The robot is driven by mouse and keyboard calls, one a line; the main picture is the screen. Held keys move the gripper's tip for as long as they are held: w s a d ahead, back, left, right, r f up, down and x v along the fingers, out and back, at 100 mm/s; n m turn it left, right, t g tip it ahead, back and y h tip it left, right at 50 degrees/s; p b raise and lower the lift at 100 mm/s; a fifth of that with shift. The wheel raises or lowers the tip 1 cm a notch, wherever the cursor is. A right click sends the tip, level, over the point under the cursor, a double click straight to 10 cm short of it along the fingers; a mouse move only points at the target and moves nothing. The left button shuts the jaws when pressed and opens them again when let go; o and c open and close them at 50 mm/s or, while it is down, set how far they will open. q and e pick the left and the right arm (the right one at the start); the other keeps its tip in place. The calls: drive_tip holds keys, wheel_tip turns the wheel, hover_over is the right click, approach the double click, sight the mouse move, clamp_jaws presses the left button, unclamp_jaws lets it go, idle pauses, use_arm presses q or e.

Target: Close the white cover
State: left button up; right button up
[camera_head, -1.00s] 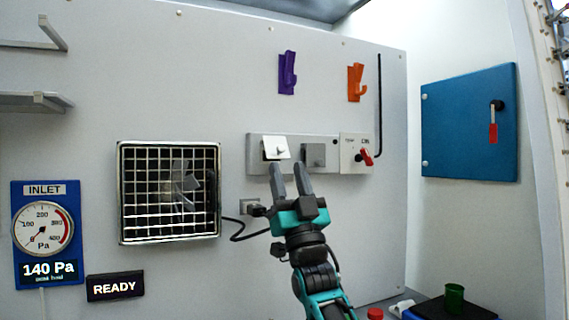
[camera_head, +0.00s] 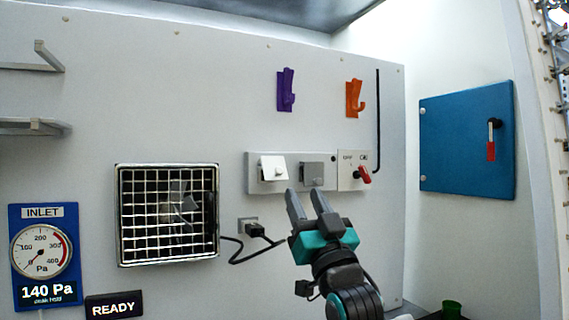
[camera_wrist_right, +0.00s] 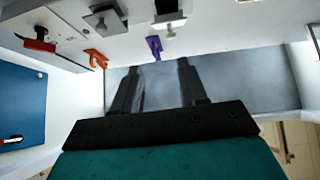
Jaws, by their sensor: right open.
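The white cover (camera_head: 272,168) is a small flap on the left of a grey wall plate (camera_head: 251,183). It appears to stand tilted out from the plate. In the wrist view it shows at the top (camera_wrist_right: 170,19), with a dark gap behind it. A similar grey cover (camera_head: 313,174) is just to its right and also shows in the wrist view (camera_wrist_right: 104,20). My right gripper (camera_head: 305,193) is open and empty, below and slightly right of the white cover, apart from it. Its two fingers (camera_wrist_right: 158,68) also show in the wrist view. My left gripper is not in view.
A red rotary switch (camera_head: 363,175) is right of the covers. Purple (camera_head: 286,90) and orange (camera_head: 355,98) hooks are above. A blue door (camera_head: 467,142) is at right.

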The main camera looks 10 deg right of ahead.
sight(280, 171)
drive_tip(key=s+n+g+p, duration=0.1)
drive_tip(key=s+g+p, duration=0.1)
drive_tip(key=s+g, duration=0.3)
drive_tip(key=shift+t, duration=0.6)
drive_tip(key=p+x, duration=0.2)
drive_tip(key=x, duration=1)
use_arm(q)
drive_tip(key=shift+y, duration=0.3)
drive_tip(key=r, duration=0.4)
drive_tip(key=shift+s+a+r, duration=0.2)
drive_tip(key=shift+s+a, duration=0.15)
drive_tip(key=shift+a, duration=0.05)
use_arm(e)
drive_tip(key=shift+c, duration=0.8)
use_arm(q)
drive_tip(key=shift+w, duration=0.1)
use_arm(e)
clamp_jaws()
